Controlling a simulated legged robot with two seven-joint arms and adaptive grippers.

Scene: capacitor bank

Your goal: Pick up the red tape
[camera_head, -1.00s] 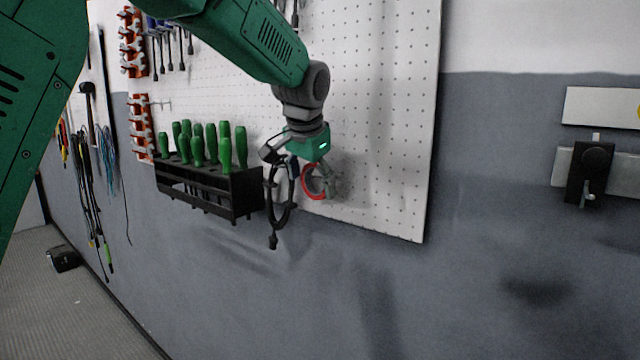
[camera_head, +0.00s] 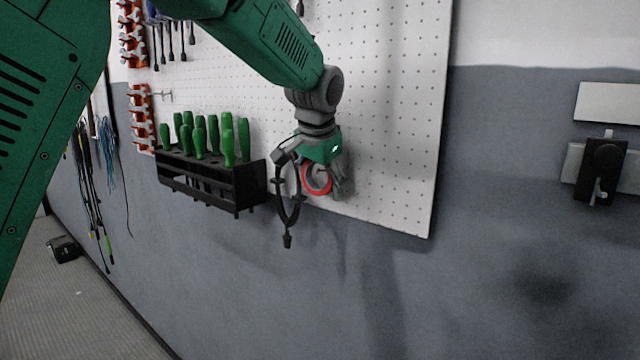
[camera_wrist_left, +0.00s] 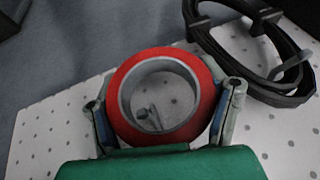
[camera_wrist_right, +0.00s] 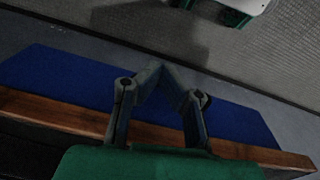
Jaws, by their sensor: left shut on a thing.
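The red tape (camera_head: 327,179) is a ring-shaped roll in front of the lower part of the white pegboard. In the left wrist view the roll (camera_wrist_left: 205,88) has a grey inner core, with a peg showing through its hole. My left gripper (camera_head: 328,182) is shut on the roll, with one finger on each side of it (camera_wrist_left: 165,105). Whether the roll still touches the peg cannot be told. My right gripper (camera_wrist_right: 160,75) shows only in the right wrist view, its fingertips close together with nothing between them, above a blue surface.
A black cable loop (camera_head: 288,205) hangs just left of the tape. A black rack (camera_head: 215,180) with green screwdrivers is farther left on the pegboard (camera_head: 400,130). A black latch (camera_head: 602,172) is on the right wall. A wood-edged blue surface (camera_wrist_right: 60,75) lies under my right gripper.

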